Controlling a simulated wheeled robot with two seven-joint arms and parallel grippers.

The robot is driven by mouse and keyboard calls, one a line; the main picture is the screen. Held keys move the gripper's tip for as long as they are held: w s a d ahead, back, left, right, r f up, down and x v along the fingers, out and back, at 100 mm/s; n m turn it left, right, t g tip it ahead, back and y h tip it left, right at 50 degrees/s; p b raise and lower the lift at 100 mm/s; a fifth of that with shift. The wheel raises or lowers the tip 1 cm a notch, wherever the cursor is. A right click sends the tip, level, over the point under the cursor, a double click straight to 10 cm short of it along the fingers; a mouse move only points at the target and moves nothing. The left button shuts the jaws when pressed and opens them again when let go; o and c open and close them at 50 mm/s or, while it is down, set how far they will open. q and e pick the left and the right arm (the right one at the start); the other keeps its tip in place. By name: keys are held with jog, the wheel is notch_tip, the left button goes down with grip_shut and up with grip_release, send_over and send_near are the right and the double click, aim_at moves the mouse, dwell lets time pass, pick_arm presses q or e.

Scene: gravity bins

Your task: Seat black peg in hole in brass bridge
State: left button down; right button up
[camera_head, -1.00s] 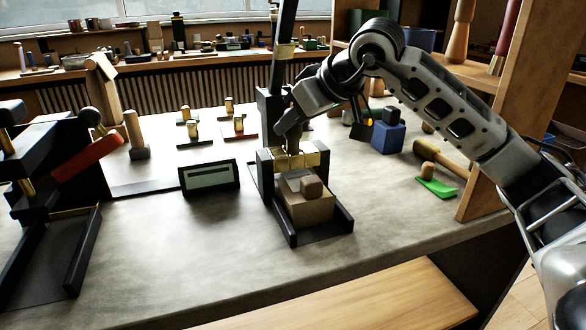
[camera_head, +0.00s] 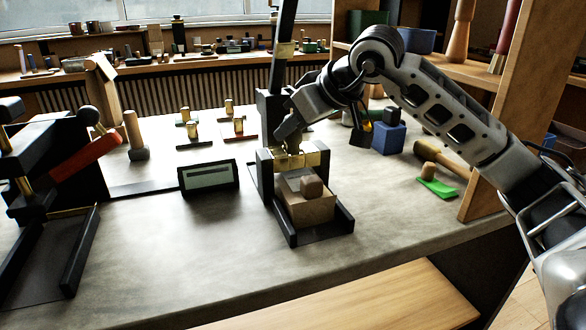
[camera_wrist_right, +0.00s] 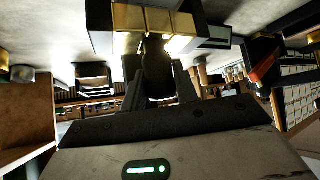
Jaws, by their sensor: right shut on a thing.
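The brass bridge (camera_head: 312,158) spans the top of a black fixture in the middle of the bench. It also shows at the top of the right wrist view (camera_wrist_right: 157,20). My right gripper (camera_head: 287,141) is right over the bridge's left part, pointing down. In the right wrist view it is shut on the black peg (camera_wrist_right: 157,72), a dark upright shape between the fingers. The peg's end is close to the bridge's brass blocks. The hole is hidden, so I cannot tell whether the peg's tip is inside it. My left gripper is not in view.
A wooden block with a knob (camera_head: 311,187) sits in the fixture's tray under the bridge. A small display (camera_head: 208,177) stands left of it. A black press with a red handle (camera_head: 84,156) is at the left. A blue block (camera_head: 388,139) and mallet (camera_head: 440,157) lie right.

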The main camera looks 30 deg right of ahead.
jog(key=shift+f+b, duration=0.35)
jog(key=shift+f, duration=0.2)
dwell(0.6)
jog(key=o, duration=1.2)
jog(key=p+v, duration=0.1)
jog(key=v, duration=1.5)
